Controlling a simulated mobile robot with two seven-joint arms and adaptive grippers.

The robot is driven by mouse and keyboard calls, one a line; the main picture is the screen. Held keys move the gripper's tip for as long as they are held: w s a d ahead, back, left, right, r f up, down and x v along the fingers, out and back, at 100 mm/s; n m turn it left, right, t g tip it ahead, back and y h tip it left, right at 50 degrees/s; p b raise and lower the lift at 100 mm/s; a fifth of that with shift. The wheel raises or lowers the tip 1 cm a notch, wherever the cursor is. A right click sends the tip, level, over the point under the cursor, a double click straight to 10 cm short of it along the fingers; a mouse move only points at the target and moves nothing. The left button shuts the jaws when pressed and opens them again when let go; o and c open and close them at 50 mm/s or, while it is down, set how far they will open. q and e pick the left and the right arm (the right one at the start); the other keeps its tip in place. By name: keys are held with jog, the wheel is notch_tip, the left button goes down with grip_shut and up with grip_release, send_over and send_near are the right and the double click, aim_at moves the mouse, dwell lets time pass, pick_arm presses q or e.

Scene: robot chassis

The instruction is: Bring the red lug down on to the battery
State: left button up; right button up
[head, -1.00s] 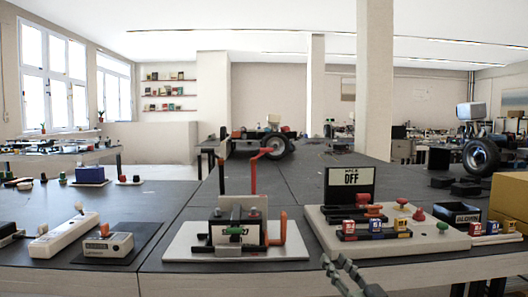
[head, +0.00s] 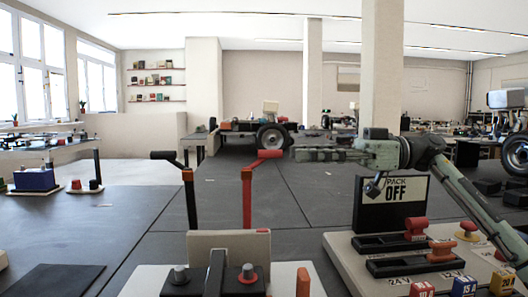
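The red lug (head: 247,195) stands raised as an upright red arm with a short bar at its top pointing right. A similar black lug (head: 190,200) stands raised to its left. The battery (head: 213,284) is at the bottom of the head view, its dark top carrying two round grey posts; its lower part is cut off. My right gripper (head: 295,153) reaches in from the right, level with the red lug's top bar, its tips just right of the bar's end. A narrow gap shows between them; finger spacing is unclear. My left gripper is not in view.
A beige plate (head: 229,246) stands behind the battery. An orange upright piece (head: 303,282) is at its right.

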aim_at(267, 154)
jog(key=a, duration=0.7)
jog(key=shift+s+a+r, duration=0.1)
jog(key=shift+s+a, duration=0.05)
jog(key=shift+a, duration=0.2)
jog(key=shift+c, duration=0.4)
grip_shut()
